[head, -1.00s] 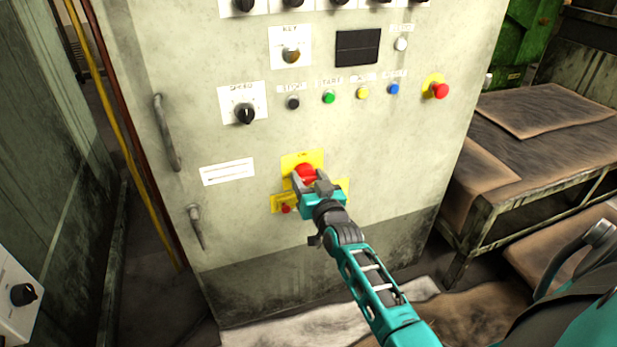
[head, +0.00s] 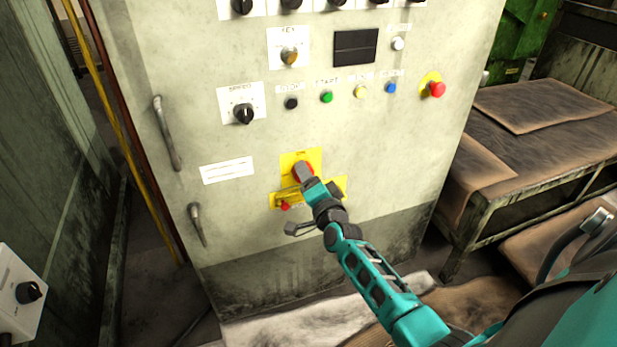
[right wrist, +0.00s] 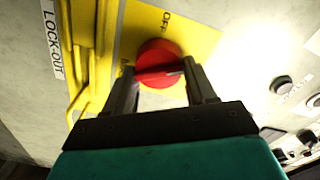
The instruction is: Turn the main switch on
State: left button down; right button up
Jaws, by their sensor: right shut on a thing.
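The main switch is a red rotary knob (right wrist: 158,55) on a yellow plate (head: 289,160) low on the front of the grey cabinet. In the right wrist view, the plate bears the word OFF beside the knob. My right gripper (right wrist: 162,72) is shut on the knob's raised grip, one finger on each side. In the head view, my right gripper (head: 302,172) is turned edge-on and hides much of the knob. My left gripper is not in view.
A yellow lockout bracket (right wrist: 85,60) sits close beside the knob. Above are coloured push buttons, including a green one (head: 327,97), and a red emergency button (head: 437,89). Cabinet handles (head: 167,133) stick out at left. A worn table (head: 540,135) stands at right.

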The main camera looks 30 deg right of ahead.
jog(key=m+b, duration=0.1)
jog(key=m, duration=0.4)
jog(key=shift+f+m, duration=0.15)
jog(key=shift+m, duration=0.15)
dwell(0.4)
jog(key=o, duration=1)
jog(key=p+v, duration=0.2)
jog(key=v, duration=1.1)
